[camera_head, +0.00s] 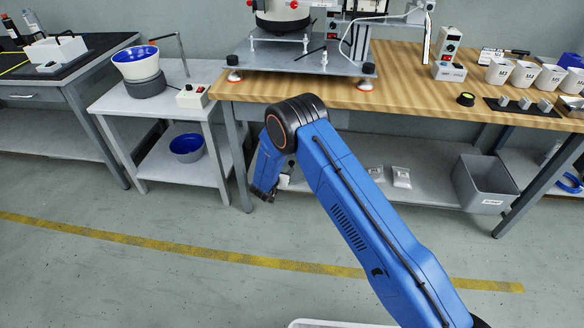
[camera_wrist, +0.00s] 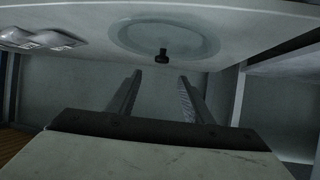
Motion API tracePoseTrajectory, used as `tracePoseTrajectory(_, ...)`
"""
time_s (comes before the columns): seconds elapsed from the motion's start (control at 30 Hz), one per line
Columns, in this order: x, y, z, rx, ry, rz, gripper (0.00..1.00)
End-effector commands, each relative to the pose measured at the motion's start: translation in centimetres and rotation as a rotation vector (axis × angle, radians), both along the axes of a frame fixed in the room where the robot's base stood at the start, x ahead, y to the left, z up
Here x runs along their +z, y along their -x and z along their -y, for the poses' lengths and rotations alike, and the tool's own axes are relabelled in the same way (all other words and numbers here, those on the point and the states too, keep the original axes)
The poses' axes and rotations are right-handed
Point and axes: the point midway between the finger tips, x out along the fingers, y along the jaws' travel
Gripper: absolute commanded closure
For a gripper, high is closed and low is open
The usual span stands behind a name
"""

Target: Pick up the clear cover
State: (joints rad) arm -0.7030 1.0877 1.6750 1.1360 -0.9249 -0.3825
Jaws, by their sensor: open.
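The clear cover (camera_wrist: 135,37) is a round translucent disc with a black knob (camera_wrist: 161,56). It lies on a pale shelf near the top of the wrist view. I cannot make it out in the head view, where my arm blocks part of the lower shelf. My gripper (camera_wrist: 160,78) is open and empty, its two fingers pointing toward the knob. The knob appears centred between the fingertips and apart from them. In the head view my wrist hangs by the front of the lower shelf, and the fingers are mostly hidden.
Clear packets (camera_head: 401,177) and a grey bin (camera_head: 486,183) are on the lower shelf (camera_head: 440,160) under the wooden bench (camera_head: 410,88). A bench leg (camera_head: 237,155) stands left of my wrist. A side table (camera_head: 150,100) holds a bowl feeder. The floor in front is clear.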

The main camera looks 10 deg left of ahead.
Motion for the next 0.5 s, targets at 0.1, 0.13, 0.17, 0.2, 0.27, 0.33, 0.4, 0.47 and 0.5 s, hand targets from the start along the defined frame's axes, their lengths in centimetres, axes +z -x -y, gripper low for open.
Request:
tracePoseTrajectory(0.1,-1.0,-2.0,0.5,-0.002,0.0,0.001,0.54)
tracePoseTrajectory(0.13,-1.2,-2.4,0.6,-0.002,-0.001,0.001,0.54)
tracePoseTrajectory(0.17,-1.5,-2.9,0.7,-0.002,-0.001,0.0,0.54)
tracePoseTrajectory(0.2,-1.8,-3.5,0.9,-0.002,-0.002,-0.001,0.54)
tracePoseTrajectory(0.27,-2.3,-4.4,1.1,-0.002,-0.001,0.0,0.54)
tracePoseTrajectory(0.33,-2.7,-5.4,1.3,-0.001,0.0,0.0,0.54)
tracePoseTrajectory(0.4,-3.1,-6.2,1.4,0.0,-0.001,0.0,0.54)
tracePoseTrajectory(0.47,-3.3,-6.7,1.5,0.0,-0.001,0.0,0.54)
tracePoseTrajectory(0.5,-3.4,-6.9,1.6,0.0,-0.001,0.0,0.54)
